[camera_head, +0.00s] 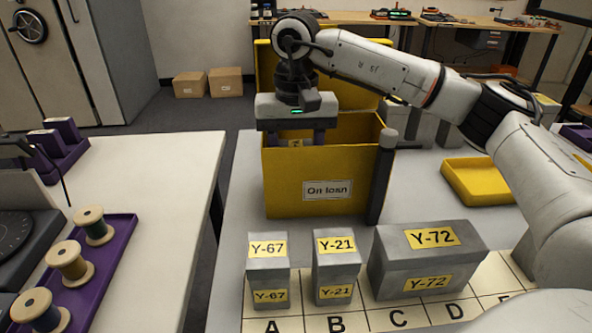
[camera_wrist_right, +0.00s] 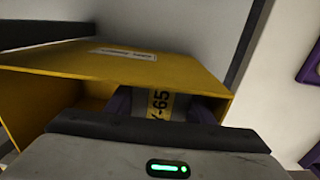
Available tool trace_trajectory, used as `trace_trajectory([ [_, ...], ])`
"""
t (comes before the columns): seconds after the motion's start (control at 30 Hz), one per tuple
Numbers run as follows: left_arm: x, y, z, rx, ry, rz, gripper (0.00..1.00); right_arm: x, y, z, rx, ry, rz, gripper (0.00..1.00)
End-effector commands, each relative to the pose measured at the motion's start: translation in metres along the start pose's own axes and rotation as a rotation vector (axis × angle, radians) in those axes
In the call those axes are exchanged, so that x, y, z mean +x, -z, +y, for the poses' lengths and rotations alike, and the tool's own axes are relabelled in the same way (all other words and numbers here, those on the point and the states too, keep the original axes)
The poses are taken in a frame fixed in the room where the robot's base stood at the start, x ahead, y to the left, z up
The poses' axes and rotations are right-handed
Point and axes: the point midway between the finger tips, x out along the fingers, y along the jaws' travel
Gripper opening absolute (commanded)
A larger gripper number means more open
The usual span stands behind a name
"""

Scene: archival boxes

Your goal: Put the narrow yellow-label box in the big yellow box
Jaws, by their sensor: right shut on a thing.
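The big yellow box (camera_head: 280,178), labelled "On loan", stands on the table with its lid raised at the back. My right gripper (camera_head: 295,141) is over its opening, fingers pointing down behind the front wall. It is shut on a narrow grey box with a yellow label, which shows in the right wrist view (camera_wrist_right: 160,104) with "65" readable. Most of the held box is hidden by the yellow wall and my gripper. It is at least partly inside; I cannot tell whether it touches the bottom. My left gripper is not in view.
Narrow grey boxes Y-67 (camera_head: 268,273) and Y-21 (camera_head: 336,270) and a wider box Y-72 (camera_head: 425,262) stand on a lettered mat in front. A dark post (camera_head: 381,180) stands at the yellow box's right corner. A yellow tray (camera_head: 480,184) lies right. Purple spool tray (camera_head: 110,255) is left.

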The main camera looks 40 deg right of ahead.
Motion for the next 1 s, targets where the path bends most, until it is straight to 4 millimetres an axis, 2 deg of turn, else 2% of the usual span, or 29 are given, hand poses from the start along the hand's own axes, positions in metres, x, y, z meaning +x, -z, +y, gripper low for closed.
trace_trajectory([
  [0.6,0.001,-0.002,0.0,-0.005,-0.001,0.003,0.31,0.01,0.0,0.0,0.0,0.002,0.002,0.19],
  [0.63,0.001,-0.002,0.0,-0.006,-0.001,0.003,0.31,0.011,0.0,0.0,0.0,0.001,0.001,0.5],
  [0.67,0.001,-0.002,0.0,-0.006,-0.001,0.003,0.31,0.011,0.0,0.0,0.0,0.001,0.001,0.55],
  [1.0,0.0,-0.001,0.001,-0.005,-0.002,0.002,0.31,0.007,0.0,0.0,0.0,0.001,0.001,0.56],
])
